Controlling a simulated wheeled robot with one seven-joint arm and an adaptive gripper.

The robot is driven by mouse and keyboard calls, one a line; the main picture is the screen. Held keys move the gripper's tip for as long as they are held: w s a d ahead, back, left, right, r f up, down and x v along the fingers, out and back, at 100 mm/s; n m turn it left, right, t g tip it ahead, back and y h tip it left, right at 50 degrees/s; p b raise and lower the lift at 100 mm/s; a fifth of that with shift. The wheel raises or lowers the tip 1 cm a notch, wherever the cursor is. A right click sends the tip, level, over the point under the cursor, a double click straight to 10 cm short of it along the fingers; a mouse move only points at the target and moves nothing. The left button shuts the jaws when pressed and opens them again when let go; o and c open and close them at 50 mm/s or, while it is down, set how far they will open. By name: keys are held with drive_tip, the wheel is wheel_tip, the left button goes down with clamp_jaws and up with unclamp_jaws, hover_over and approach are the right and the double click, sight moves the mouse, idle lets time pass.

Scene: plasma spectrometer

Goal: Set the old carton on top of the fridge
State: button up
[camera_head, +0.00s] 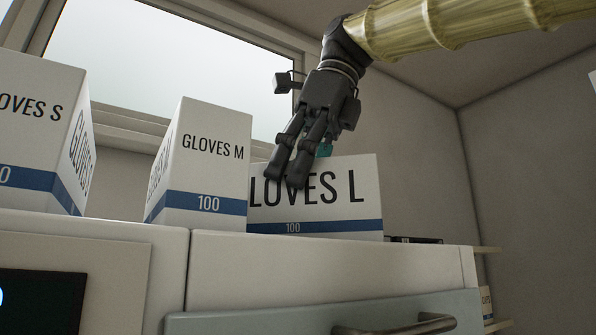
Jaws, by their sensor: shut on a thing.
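A white carton with a blue band, lettered GLOVES L (340,205), stands upright on a white top surface. My gripper (286,175) reaches down from above, with its dark fingers over the carton's upper left front. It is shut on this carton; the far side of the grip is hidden. A small teal piece (325,149) shows behind the fingers at the carton's top edge. Below is a white cabinet (330,265) with a grey-blue door and a bar handle (395,325), which looks like the fridge. No label shows which carton is the old one.
Cartons lettered GLOVES M (203,160) and GLOVES S (40,130) stand to the left. GLOVES M is close beside GLOVES L. A low dark item (415,239) lies to the right. A window (180,60) and walls are behind; a shelf (488,250) is at right.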

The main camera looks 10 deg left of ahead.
drive_tip(key=o, duration=1.2)
drive_tip(key=shift+o, duration=0.2)
drive_tip(key=shift+r, duration=0.1)
drive_tip(key=v, duration=1)
drive_tip(key=shift+r, duration=0.3)
drive_tip(key=shift+v, duration=0.75)
